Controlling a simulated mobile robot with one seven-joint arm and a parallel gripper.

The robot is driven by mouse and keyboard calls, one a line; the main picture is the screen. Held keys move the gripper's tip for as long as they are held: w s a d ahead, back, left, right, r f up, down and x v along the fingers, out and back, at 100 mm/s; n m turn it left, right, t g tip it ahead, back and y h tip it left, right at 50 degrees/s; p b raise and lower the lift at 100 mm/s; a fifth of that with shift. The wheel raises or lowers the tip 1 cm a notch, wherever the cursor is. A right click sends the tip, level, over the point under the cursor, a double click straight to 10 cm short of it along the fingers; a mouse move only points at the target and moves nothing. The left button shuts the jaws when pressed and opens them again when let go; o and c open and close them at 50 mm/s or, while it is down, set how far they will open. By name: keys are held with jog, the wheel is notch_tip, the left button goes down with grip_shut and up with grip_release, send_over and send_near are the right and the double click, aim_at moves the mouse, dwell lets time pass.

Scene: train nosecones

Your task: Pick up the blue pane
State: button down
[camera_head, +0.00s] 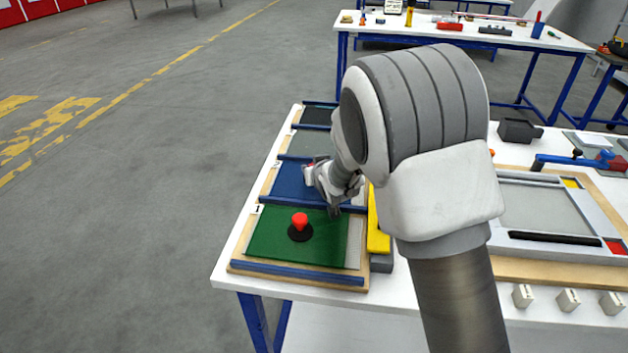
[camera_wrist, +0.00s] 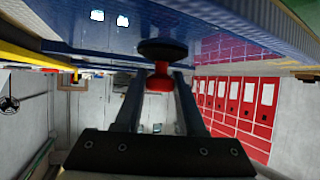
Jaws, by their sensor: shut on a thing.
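The blue pane (camera_head: 287,181) lies in the slot marked 2 of the wooden rack, between the green pane and a grey pane in the camera_head view. My gripper (camera_head: 313,172) is over its right half and covers part of it. In the camera_wrist view the blue pane (camera_wrist: 215,45) fills the upper part. Its red knob (camera_wrist: 161,80) on a black disc (camera_wrist: 162,49) sits between my gripper's fingers (camera_wrist: 160,86), which are shut on it. I cannot tell whether the pane is lifted off the rack.
The green pane (camera_head: 281,240), with its own red knob (camera_head: 300,221), lies in slot 1 in front. A yellow bar (camera_head: 377,230) stands beside the rack on the right. A grey framed panel (camera_head: 545,207) lies farther right. Floor left of the table is clear.

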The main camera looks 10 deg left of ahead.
jog(key=shift+r, duration=0.1)
jog(key=shift+r, duration=0.1)
jog(key=shift+w+r, duration=0.1)
jog(key=shift+r, duration=0.45)
notch_tip(320, 180, up, 3)
jog(key=shift+f+p, duration=0.1)
jog(key=shift+p, duration=0.25)
jog(key=d+r+p, duration=0.2)
jog(key=d+r, duration=0.5)
jog(key=d, duration=0.4)
jog(key=shift+d, duration=0.3)
